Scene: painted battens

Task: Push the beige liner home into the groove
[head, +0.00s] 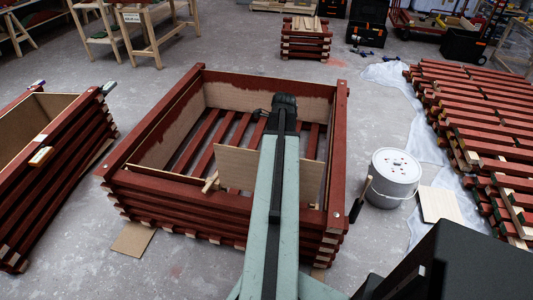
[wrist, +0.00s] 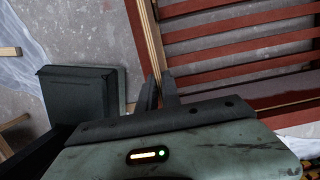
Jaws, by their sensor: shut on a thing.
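The beige liner (head: 237,166) stands as a thin flat panel inside the red batten crate (head: 170,204), towards its near side. In the wrist view a thin pale edge, which looks like the liner's (wrist: 153,42), runs down between the two dark fingers of my gripper (wrist: 161,88). My gripper is shut on it. A dark red strip runs along the left of this edge. In the head view my fingers are hidden behind my arm. The groove and the liner's lower edge are hidden, so I cannot tell how they meet.
Other beige panels (head: 238,97) line the crate's far and left walls. A white bucket (head: 393,172) stands close to the crate's right side. Stacked red battens (head: 470,115) lie further right.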

